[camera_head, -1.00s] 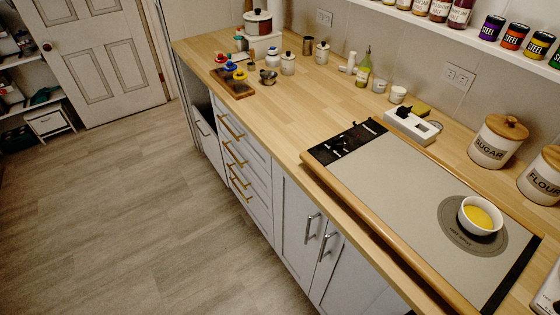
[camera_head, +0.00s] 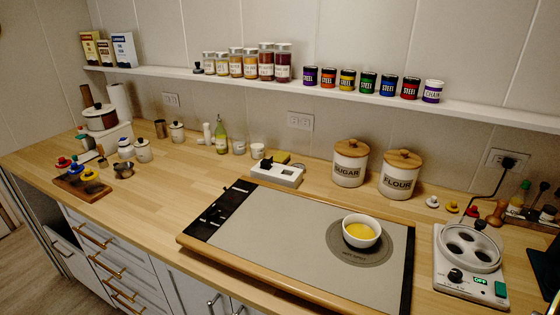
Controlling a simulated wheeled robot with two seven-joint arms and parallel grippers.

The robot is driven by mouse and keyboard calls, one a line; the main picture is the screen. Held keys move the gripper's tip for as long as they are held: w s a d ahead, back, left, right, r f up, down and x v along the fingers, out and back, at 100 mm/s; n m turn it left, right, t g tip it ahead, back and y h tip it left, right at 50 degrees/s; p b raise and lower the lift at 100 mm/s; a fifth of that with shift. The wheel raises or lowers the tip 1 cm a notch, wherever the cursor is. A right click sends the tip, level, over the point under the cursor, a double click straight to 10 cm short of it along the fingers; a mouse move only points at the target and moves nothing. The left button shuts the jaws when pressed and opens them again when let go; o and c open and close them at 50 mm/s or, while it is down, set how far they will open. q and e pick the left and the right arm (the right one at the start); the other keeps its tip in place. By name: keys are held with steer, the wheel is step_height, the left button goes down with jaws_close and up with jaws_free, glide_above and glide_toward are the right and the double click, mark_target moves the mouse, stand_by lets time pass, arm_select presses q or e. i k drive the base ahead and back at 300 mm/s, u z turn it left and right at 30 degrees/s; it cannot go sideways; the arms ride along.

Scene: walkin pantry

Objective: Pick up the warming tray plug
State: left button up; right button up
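The warming tray (camera_head: 290,235) is a large flat grey plate with black end strips and a wooden front edge, on the counter. A white bowl of yellow liquid (camera_head: 361,231) stands on its round marked spot at the right. Behind the tray's back left edge lies a white box (camera_head: 278,174). A small black piece (camera_head: 267,164) sits on the box's left part; it may be the warming tray plug, but it is too small to be sure. The wall outlet (camera_head: 300,121) behind it looks empty. Neither of my grippers is in view.
Sugar (camera_head: 349,163) and flour (camera_head: 400,174) canisters stand behind the tray. A white cooker (camera_head: 470,262) at right has its cord in the right wall outlet (camera_head: 508,161). A shelf (camera_head: 330,95) with jars and tins runs above. Bare counter (camera_head: 165,175) lies left of the tray.

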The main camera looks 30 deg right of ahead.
mark_target(265, 163)
steer(key=z, duration=0.9)
steer(key=k, duration=0.5)
steer(key=u, duration=1.75)
steer(key=i, duration=1.55)
steer(key=z, duration=1.7)
